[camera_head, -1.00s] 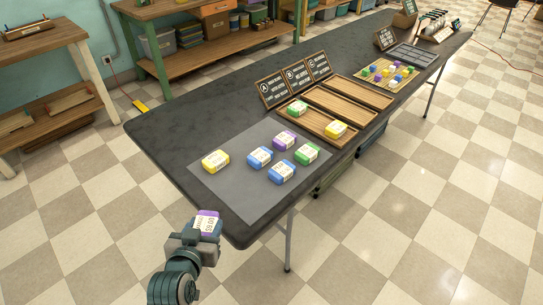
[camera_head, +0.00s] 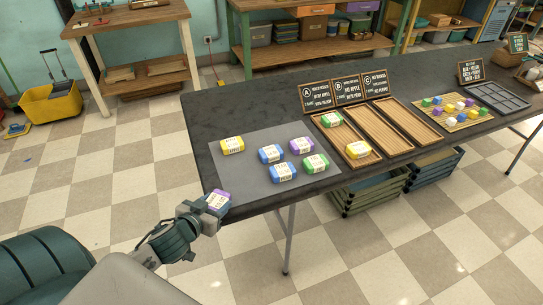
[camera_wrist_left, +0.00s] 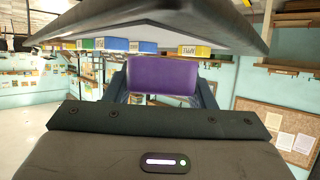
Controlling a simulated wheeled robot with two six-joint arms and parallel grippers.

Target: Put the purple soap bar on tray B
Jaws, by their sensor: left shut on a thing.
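My left gripper (camera_head: 211,211) is shut on a purple soap bar with a pale label (camera_head: 217,200), just off the table's near left corner. In the left wrist view, the purple soap (camera_wrist_left: 162,75) sits between the two fingers (camera_wrist_left: 163,92). Another purple soap bar (camera_head: 302,146) lies on the grey mat (camera_head: 240,168). My right gripper is not in view.
Tray A (camera_head: 372,160) holds a green soap (camera_head: 332,119) and a yellow soap (camera_head: 358,149). Tray C (camera_head: 408,112) is bare. Yellow, blue and green bars lie on the mat. The table's edge (camera_head: 262,207) is close beside my gripper.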

